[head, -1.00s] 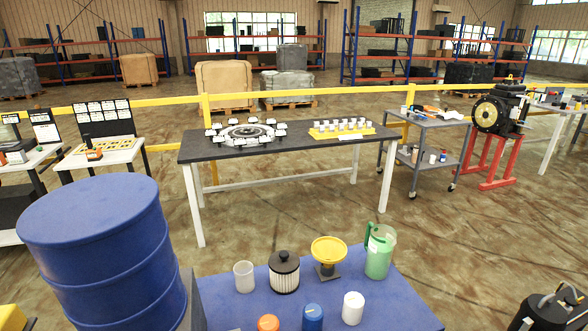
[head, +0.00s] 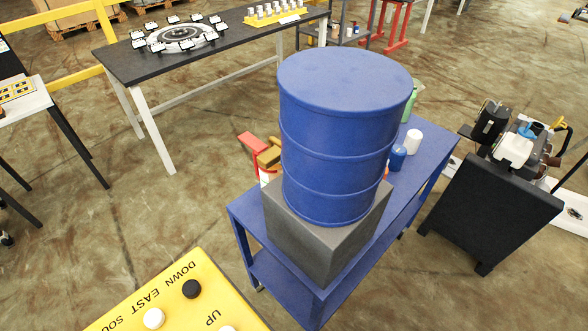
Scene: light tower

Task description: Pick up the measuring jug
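The measuring jug (head: 409,105) shows only as a sliver of pale green at the right edge of a large blue drum, which hides most of it. It is at the far end of a blue cart (head: 428,150). My gripper is not in view, so its place relative to the jug cannot be told.
The blue drum (head: 340,140) stands on a grey block (head: 320,245) at the cart's near end. A white container (head: 413,140) and a blue one (head: 397,158) stand near the jug. A yellow control box (head: 180,300) is close below. A black stand (head: 490,205) is at right.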

